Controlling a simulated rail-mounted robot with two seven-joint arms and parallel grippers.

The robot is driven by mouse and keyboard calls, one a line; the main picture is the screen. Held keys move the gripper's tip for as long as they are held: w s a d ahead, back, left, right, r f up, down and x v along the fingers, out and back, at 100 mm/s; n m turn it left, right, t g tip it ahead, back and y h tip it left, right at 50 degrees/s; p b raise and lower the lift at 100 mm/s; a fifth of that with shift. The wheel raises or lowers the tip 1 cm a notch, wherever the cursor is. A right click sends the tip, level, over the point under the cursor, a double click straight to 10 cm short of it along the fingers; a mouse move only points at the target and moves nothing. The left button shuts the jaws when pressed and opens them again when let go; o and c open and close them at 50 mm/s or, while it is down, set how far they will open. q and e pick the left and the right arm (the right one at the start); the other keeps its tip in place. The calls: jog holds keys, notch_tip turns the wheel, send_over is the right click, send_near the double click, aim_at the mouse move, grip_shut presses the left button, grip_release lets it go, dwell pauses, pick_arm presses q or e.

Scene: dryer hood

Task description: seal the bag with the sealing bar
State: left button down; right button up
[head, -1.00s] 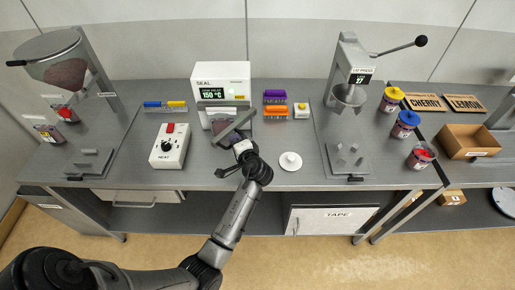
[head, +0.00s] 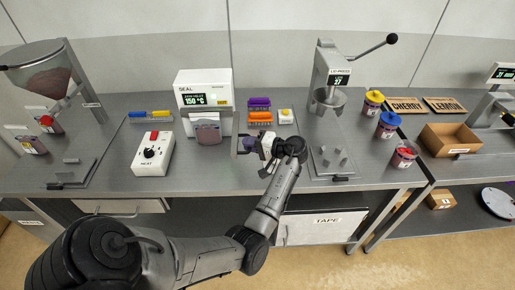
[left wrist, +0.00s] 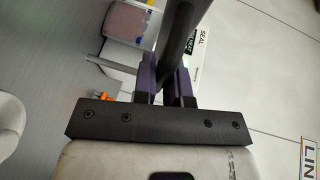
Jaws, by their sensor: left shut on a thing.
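The clear bag with a pinkish-brown filling (head: 208,133) stands upright at the front of the white SEAL machine (head: 205,92), whose display reads 150 °C. The bag also shows in the left wrist view (left wrist: 127,22). My left gripper (head: 264,147) is over the bench, right of the bag and apart from it. Its purple-looking fingers (left wrist: 168,82) are shut on a dark bar (left wrist: 184,40), which looks like the sealing bar. In the head view the bar (head: 242,146) is small and partly hidden by the gripper. My right gripper is not in view.
A white HEAT box (head: 153,154) with a red switch stands left of the bag. Purple (head: 259,103) and orange (head: 260,118) blocks and a small white box with a yellow button (head: 286,116) are behind my gripper. A lever press (head: 330,80) stands to the right.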

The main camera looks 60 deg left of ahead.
pick_arm(q)
jog(key=shift+w+f, duration=0.1)
jog(key=shift+w, duration=0.05)
dwell(0.3)
jog(key=c, duration=1.2)
grip_release()
jog(key=shift+a, duration=0.1)
jog(key=b+v, duration=0.1)
jog(key=v, duration=1.2)
jog(key=shift+w+d, duration=0.3)
